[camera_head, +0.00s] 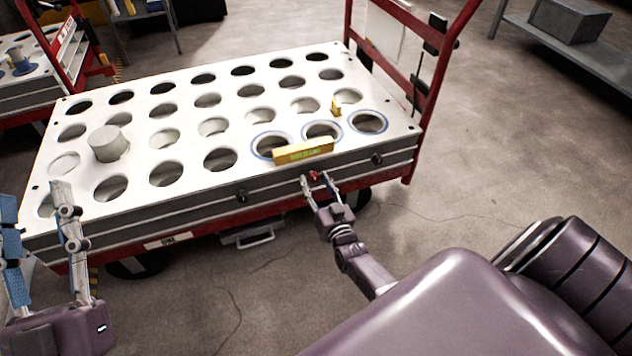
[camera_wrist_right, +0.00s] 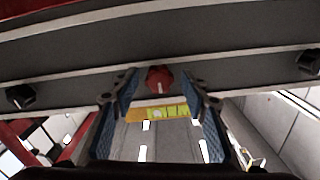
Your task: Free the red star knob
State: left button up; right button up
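The red star knob (camera_head: 314,175) is on the grey front side of the cart (camera_head: 215,209), below a yellow labelled block (camera_head: 304,151). My right gripper (camera_head: 317,180) is at the knob, with a finger on each side. In the right wrist view, the red knob (camera_wrist_right: 159,79) sits between the blue-padded fingertips of my right gripper (camera_wrist_right: 161,82), with a visible gap on both sides. My left gripper (camera_head: 36,190) is open and empty at the cart's front left corner.
Black knobs (camera_head: 242,196) (camera_head: 376,159) sit on the same side, left and right of the red one. The white cart top has rows of round holes, a pale cylinder (camera_head: 108,143) and a small yellow piece (camera_head: 336,107). Open floor (camera_head: 480,150) lies to the right.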

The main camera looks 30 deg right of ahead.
jog(key=shift+s, duration=0.1)
jog(key=v, duration=1.1)
jog(key=shift+s, duration=0.4)
jog(key=shift+a, duration=0.15)
